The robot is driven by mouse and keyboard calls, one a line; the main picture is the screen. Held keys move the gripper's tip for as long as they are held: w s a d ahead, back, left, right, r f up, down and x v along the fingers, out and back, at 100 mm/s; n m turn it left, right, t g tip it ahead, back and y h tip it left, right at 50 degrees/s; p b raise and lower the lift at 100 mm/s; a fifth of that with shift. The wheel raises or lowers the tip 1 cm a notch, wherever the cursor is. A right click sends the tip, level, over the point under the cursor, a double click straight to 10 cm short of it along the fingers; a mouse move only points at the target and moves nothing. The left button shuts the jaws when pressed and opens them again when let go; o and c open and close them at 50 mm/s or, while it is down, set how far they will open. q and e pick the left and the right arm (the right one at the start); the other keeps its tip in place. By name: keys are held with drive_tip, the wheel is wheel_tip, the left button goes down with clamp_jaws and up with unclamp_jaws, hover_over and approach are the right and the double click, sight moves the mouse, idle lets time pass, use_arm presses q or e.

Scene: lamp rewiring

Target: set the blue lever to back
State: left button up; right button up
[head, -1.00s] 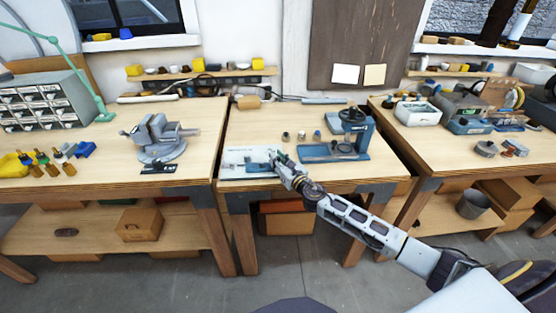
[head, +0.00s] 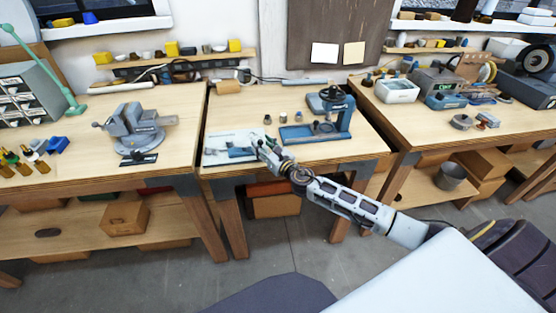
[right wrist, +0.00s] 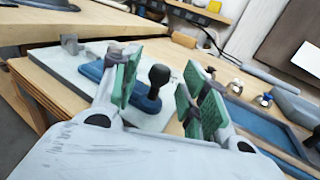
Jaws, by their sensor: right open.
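The blue lever fixture (right wrist: 145,96) has a blue base and an upright black knob (right wrist: 159,75). It is mounted on a pale plate (right wrist: 75,75), which lies on the middle workbench in the head view (head: 212,158). The lever is mostly hidden by my gripper in the head view. My right gripper (head: 262,140) is over the plate's right part. In the right wrist view its green-padded fingers (right wrist: 163,88) are spread, with the knob showing between them. I cannot tell whether a pad touches it. My left gripper is not in view.
A blue press (head: 335,115) stands right of the plate, with small round parts beside it. A grey vise (head: 135,125) is on the left bench. A white bin (head: 398,92) is on the right bench. The front strip of the middle bench is clear.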

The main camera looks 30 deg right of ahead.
drive_tip(key=s+d, duration=0.1)
drive_tip(key=s, duration=0.8)
drive_tip(key=shift+s+d, duration=0.3)
drive_tip(key=shift+s, duration=0.05)
idle(0.4)
idle(0.5)
